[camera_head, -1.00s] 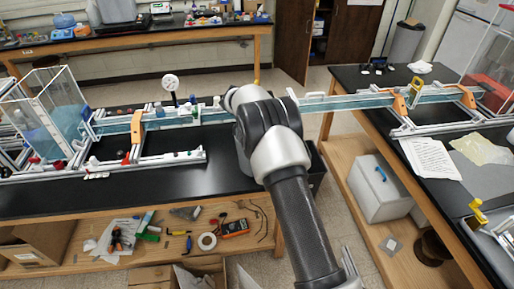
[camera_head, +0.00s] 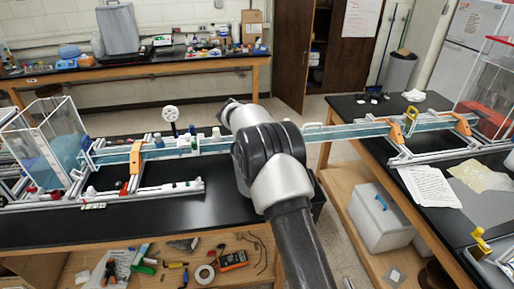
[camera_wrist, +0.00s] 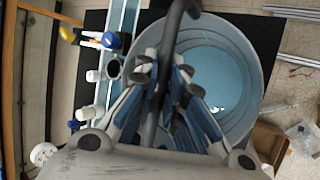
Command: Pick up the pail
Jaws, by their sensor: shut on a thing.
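The pail (camera_wrist: 238,65) is a round, blue-grey bucket in the wrist view, seen from above with its mouth open. A dark, curved handle (camera_wrist: 177,22) crosses in front of it. My gripper (camera_wrist: 166,75) is shut on this handle, with its fingers on either side of it. The fingers and handle hide part of the pail. In the head view my arm blocks the gripper, and I cannot make out the pail there. Whether the pail's base touches the surface beneath cannot be told.
A long rail (camera_head: 350,130) bridges the black bench (camera_head: 150,205) and the right-hand bench (camera_head: 360,105). White-capped fittings (camera_wrist: 97,75) lie close left of the gripper in the wrist view. A clear-walled box (camera_head: 65,140) stands at left. A white bin (camera_head: 375,218) sits on the lower shelf.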

